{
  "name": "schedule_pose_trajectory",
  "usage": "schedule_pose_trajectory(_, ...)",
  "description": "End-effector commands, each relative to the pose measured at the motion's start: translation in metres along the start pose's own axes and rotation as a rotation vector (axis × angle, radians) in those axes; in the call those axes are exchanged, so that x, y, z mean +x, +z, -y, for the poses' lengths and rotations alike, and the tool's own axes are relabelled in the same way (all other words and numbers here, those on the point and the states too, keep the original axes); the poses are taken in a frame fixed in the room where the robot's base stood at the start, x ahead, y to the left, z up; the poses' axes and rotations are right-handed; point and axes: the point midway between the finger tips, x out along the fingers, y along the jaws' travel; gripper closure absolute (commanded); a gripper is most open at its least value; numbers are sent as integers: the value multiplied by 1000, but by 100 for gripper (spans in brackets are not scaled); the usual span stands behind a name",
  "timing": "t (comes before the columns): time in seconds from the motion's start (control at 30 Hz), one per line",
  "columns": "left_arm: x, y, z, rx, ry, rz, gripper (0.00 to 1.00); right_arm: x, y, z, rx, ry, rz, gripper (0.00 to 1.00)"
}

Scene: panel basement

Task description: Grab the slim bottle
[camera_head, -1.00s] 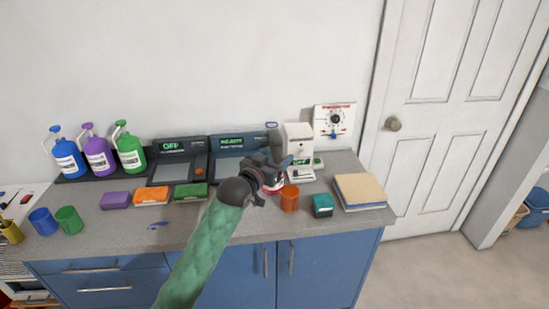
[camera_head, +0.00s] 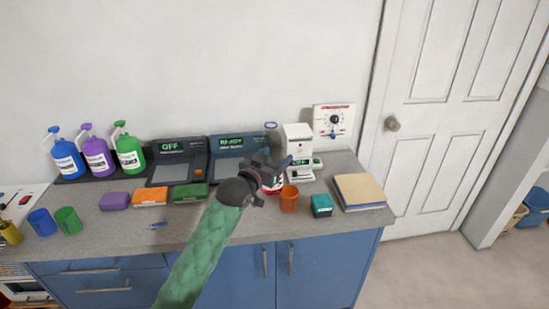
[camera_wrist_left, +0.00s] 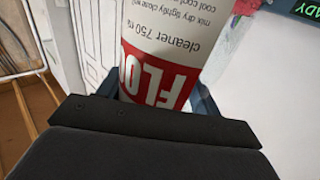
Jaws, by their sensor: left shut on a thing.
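My left gripper (camera_head: 275,172) reaches over the counter and is shut on the slim bottle. In the left wrist view the bottle (camera_wrist_left: 165,55) fills the upper middle between the fingers, with a white and red label reading "cleaner 750". The label text appears upside down there. In the head view my gripper hides most of the bottle; a red and white part (camera_head: 273,190) shows just below the jaws. Whether its base touches the counter is hidden. My right gripper is not in view.
An orange cup (camera_head: 289,199) and a teal box (camera_head: 321,206) stand close right of the gripper. A white machine (camera_head: 298,142) and a console reading READY (camera_head: 227,146) are behind. Three pump bottles (camera_head: 97,153) stand at the left. The counter's front (camera_head: 120,230) is mostly clear.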

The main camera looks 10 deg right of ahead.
Motion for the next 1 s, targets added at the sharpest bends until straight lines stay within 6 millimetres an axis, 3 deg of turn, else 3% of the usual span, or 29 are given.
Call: schedule_pose_trajectory(1.0, 0, 0, 0, 0, 0, -1, 63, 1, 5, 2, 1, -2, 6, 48)
